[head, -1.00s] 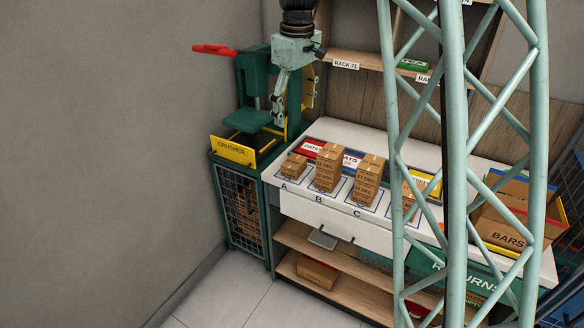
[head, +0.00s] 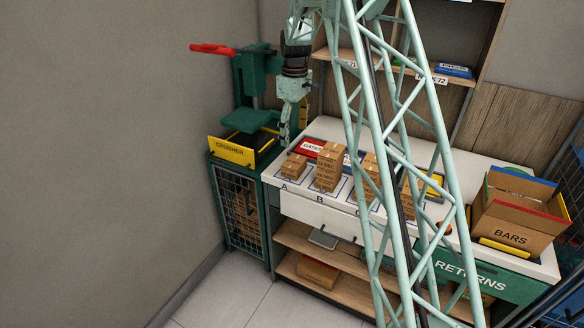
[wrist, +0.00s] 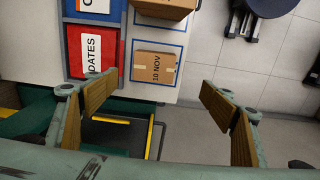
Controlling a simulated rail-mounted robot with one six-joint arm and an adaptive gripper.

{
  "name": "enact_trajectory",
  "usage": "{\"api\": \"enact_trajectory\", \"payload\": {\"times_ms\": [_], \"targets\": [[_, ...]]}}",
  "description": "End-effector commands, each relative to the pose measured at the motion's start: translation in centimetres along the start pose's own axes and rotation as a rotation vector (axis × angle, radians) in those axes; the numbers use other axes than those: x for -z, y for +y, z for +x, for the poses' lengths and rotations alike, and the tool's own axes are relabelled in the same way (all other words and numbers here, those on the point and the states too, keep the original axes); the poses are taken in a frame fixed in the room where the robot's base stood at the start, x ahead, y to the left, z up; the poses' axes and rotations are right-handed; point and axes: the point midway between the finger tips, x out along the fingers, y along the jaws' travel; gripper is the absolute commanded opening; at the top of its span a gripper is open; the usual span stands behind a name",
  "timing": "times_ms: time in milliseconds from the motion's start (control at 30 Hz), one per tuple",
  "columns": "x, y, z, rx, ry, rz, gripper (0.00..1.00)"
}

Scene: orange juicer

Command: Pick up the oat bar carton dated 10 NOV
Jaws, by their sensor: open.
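The small brown carton dated 10 NOV (wrist: 156,67) lies inside a blue-outlined square on the white counter in the wrist view. In the head view, a single low carton (head: 294,166) sits on spot A at the counter's left end and appears to be the same one. My gripper (wrist: 158,98) is open and empty, with its two wood-coloured finger pads spread wide. The carton shows between and beyond the fingertips, apart from both. In the head view my gripper (head: 286,132) hangs behind and slightly left of spot A, beside the crusher.
A taller carton stack (head: 328,168) stands on spot B; another (head: 371,175) on spot C is partly hidden by my lattice. A red DATES tray (wrist: 91,50) lies beside the carton. The green crusher (head: 243,122) stands left; the BARS box (head: 518,222) is at right.

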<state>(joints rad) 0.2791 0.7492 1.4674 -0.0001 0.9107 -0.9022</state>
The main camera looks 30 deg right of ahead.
Motion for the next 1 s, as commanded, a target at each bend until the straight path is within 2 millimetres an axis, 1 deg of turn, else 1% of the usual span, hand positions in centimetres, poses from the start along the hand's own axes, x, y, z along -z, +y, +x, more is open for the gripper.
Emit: {"api": "enact_trajectory", "payload": {"times_ms": [33, 100, 233, 400, 767, 867, 1000], "targets": [[0.0, 0.5, 1.0, 0.004, -0.003, -0.004, 0.76], [0.1, 1.1, 1.9, 0.006, -0.005, -0.013, 0.76], [0.1, 1.7, 3.0, 0.010, -0.008, -0.022, 0.76], [0.2, 2.0, 3.5, 0.011, -0.008, -0.027, 0.76], [0.2, 2.0, 3.6, 0.012, -0.009, -0.027, 0.76], [0.1, 2.0, 4.1, 0.012, -0.009, -0.027, 0.76], [0.1, 1.9, 5.2, 0.014, -0.010, -0.027, 0.76]]}}
